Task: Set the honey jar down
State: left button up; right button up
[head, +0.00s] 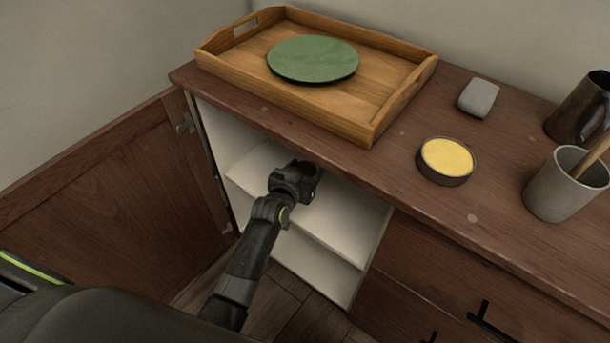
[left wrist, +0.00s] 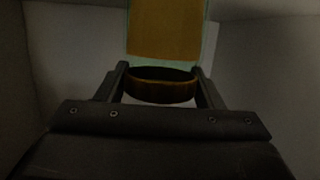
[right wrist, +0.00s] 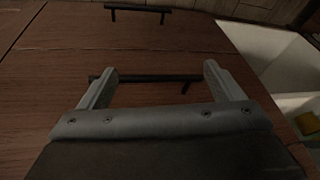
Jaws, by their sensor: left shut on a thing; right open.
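My left gripper (head: 308,172) reaches into the open cabinet, over the upper white shelf (head: 335,215). In the left wrist view its fingers (left wrist: 160,88) are shut on the honey jar. The jar shows an amber, clear-edged body (left wrist: 167,30) and a round dark brown lid (left wrist: 160,92) between the fingers. In the head view the gripper hides most of the jar; only a brown bit shows. I cannot tell whether the jar touches the shelf. My right gripper (right wrist: 160,85) is open and empty in front of the drawer fronts.
The cabinet door (head: 110,195) stands open at left. On the countertop are a wooden tray (head: 385,112) with a green disc (head: 313,58), a yellow-topped tin (head: 446,162), a grey block (head: 478,97), a grey cup (head: 553,190) and a dark pitcher (head: 578,108). A drawer handle (head: 492,322) juts out.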

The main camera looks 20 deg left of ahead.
pick_arm(q)
jog(key=shift+f, duration=0.55)
pick_arm(e)
jog(key=shift+w+a+r, duration=0.1)
jog(key=shift+r, duration=0.15)
pick_arm(q)
jog(key=shift+f, duration=0.1)
jog(key=o, duration=1.8)
jog(key=shift+c, duration=0.2)
pick_arm(e)
jog(key=shift+r, duration=0.1)
